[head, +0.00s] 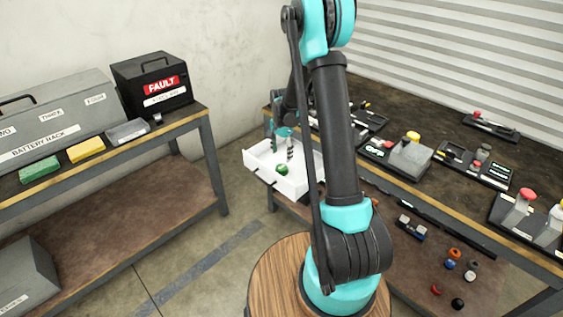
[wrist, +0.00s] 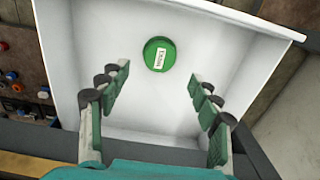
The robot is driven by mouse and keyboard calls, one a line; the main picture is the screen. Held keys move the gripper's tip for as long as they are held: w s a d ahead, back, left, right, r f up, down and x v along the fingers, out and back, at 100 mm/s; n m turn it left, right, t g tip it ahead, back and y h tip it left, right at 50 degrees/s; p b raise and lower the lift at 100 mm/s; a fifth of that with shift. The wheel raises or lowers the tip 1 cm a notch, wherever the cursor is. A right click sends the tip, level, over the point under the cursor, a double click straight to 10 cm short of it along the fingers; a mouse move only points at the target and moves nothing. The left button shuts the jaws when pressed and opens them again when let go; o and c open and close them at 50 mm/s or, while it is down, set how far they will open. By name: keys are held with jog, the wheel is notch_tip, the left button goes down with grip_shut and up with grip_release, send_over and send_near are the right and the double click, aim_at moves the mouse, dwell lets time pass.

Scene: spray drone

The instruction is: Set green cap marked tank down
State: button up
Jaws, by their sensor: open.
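A round green cap (wrist: 160,54) with a small white label shows in the wrist view, inside a white open drawer (wrist: 225,75). I cannot read the label surely, and no tank body shows beneath the cap. In the head view the green cap (head: 282,169) sits toward the front of the white drawer (head: 292,187). My gripper (wrist: 158,78) is open and empty. In the wrist view its two fingers point at the cap from either side, apart from it. In the head view my gripper (head: 290,152) is over the drawer, partly hidden by my arm.
The drawer sticks out from the right workbench (head: 400,184), which holds several trays with bottles. Several small caps lie on the lower shelf (head: 405,270). A left bench holds a grey battery rack (head: 60,120) and a black fault box (head: 152,80). Floor between the benches is clear.

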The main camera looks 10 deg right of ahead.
jog(key=s+d+r+n+t, duration=0.25)
jog(key=s+r+n, duration=0.35)
jog(key=s+r, duration=0.85)
jog(key=s+d+f+n+t, duration=0.1)
jog(key=s+f+n, duration=0.1)
jog(key=s, duration=0.6)
jog(key=s+f+n, duration=0.1)
jog(key=s+n, duration=0.1)
jog(key=s, duration=0.6)
jog(key=shift+d+f+n+t, duration=0.35)
jog(key=shift+f+n, duration=0.05)
jog(key=shift+w, duration=0.1)
